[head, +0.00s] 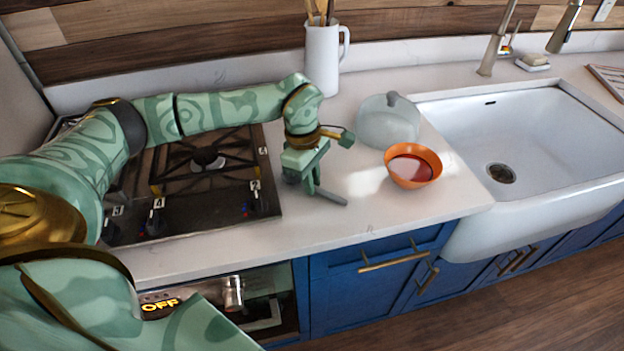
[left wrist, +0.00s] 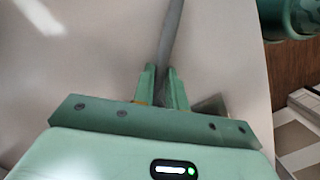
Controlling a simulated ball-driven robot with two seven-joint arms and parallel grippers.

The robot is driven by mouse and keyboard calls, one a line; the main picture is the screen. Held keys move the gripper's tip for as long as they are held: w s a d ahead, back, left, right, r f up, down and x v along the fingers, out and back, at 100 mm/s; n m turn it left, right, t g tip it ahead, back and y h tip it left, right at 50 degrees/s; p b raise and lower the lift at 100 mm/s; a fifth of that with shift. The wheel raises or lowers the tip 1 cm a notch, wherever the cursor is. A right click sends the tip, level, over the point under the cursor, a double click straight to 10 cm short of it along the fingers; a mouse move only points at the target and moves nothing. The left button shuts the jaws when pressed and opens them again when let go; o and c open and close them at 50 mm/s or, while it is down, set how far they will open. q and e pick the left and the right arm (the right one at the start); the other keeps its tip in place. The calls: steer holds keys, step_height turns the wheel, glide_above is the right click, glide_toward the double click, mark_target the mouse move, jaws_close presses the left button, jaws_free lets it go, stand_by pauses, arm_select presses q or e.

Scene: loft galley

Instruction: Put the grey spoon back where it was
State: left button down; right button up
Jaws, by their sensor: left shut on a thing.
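My left gripper (head: 314,186) is over the white counter between the stove and the orange bowl. It is shut on the grey spoon (head: 331,197), whose thin grey end sticks out to the right of the fingers, close to the counter. In the left wrist view the spoon's grey shaft (left wrist: 172,35) runs up from between the two green fingers (left wrist: 162,88). I cannot tell whether the spoon touches the counter. My right gripper is not in view.
An orange bowl (head: 428,157) with red contents stands right of the gripper. Behind it is a clear dome with a grey knob (head: 388,122). A white pitcher (head: 322,58) with utensils stands at the back. The stove (head: 215,200) is left, the sink (head: 530,130) right.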

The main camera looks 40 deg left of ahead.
arm_select(q)
steer(key=shift+f, duration=0.1)
steer(key=c, duration=1.4)
jaws_free()
step_height(320, 180, up, 12)
steer(key=a+p, duration=0.1)
steer(key=p, duration=0.1)
steer(key=shift+a, duration=0.4)
steer(key=shift+s, duration=0.1)
